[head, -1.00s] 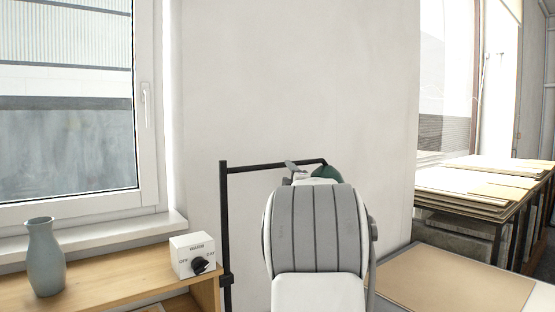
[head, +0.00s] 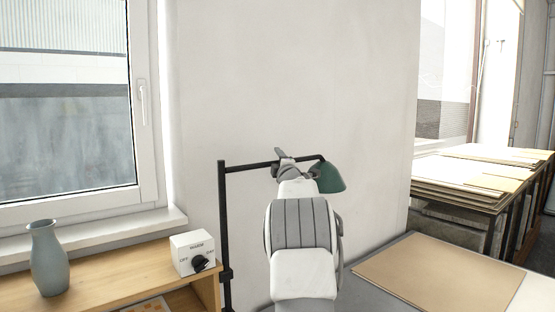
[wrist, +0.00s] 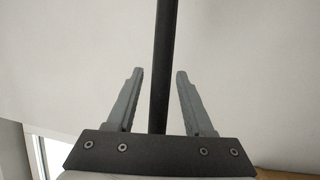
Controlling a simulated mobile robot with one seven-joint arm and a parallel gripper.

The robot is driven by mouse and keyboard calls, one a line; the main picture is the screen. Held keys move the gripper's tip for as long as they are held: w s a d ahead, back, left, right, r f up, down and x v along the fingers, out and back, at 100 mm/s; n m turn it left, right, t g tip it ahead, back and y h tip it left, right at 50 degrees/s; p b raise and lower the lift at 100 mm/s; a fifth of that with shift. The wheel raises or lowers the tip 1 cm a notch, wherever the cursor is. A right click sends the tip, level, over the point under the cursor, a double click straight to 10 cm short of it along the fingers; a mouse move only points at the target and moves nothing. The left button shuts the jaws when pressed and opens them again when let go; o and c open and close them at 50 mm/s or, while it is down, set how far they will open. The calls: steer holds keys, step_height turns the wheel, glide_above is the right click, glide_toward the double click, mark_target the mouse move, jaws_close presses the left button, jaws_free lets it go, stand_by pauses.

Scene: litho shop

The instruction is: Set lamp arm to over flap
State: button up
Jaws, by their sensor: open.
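The lamp has a black upright post (head: 223,235) and a black lamp arm (head: 250,167) reaching right from its top. A green shade (head: 331,178) hangs at the arm's right end. My gripper (head: 283,154) is at the lamp arm, left of the shade, partly hidden behind my own arm links. In the wrist view my gripper (wrist: 160,72) is open, with one finger on each side of a black bar (wrist: 161,45). Gaps show between the bar and both fingers. I cannot make out a flap.
A wooden shelf (head: 120,277) at left holds a blue-grey vase (head: 48,258) and a white box (head: 193,253) with a black knob. A window stands behind it. A tan board (head: 440,275) lies on the table at right. Stacked boards (head: 460,185) are farther back.

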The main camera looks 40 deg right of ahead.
steer(key=shift+c, duration=0.3)
jaws_close()
stand_by(1.1)
